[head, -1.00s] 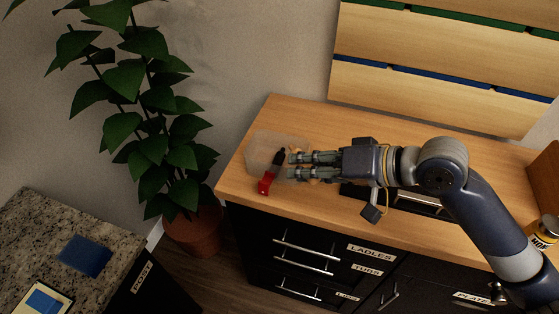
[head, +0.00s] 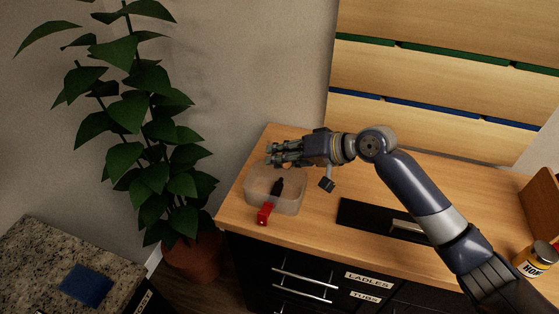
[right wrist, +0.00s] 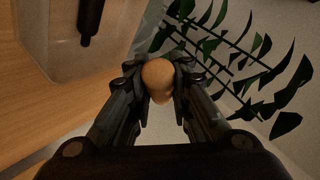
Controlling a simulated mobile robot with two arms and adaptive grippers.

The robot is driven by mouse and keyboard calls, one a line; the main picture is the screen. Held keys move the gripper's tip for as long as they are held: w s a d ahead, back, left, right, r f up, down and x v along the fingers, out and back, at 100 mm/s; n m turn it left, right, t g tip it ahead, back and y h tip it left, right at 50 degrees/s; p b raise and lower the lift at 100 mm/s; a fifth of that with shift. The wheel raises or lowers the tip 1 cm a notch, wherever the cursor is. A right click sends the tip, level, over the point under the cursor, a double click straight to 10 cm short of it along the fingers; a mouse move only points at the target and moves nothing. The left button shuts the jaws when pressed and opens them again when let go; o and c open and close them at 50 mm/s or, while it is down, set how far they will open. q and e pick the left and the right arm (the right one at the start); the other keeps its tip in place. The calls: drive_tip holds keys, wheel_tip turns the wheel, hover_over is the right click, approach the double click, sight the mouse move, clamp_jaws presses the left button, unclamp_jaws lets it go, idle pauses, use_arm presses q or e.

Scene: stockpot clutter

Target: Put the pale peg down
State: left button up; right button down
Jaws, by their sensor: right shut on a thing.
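My right gripper (head: 274,155) is shut on the pale peg (right wrist: 158,82), whose rounded tan end shows between the fingers in the right wrist view. In the head view the fingers hide the peg. The gripper is over the back rim of a translucent bin (head: 292,205) on the wooden counter, and its height above the rim is hard to tell. In the right wrist view the bin (right wrist: 60,70) is to the left, apart from the peg. My left gripper does not show.
A black thing (head: 277,187) lies in the bin and a red piece (head: 264,214) is at its front rim; they may be one object. A black plate (head: 365,217) lies to the right on the counter (head: 320,222). A plant (head: 155,130) stands left of the counter.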

drive_tip(key=shift+w+a+f, duration=0.1)
drive_tip(key=shift+w+a, duration=0.05)
drive_tip(key=shift+w, duration=0.35)
wheel_tip(320, 180, down, 3)
drive_tip(key=shift+f+p, duration=0.15)
drive_tip(key=shift+p, duration=0.55)
drive_tip(key=shift+f, duration=0.1)
drive_tip(key=shift+f+b, duration=0.35)
drive_tip(key=shift+f, duration=0.25)
drive_tip(key=c, duration=1.7)
unclamp_jaws()
drive_tip(key=shift+s, duration=0.1)
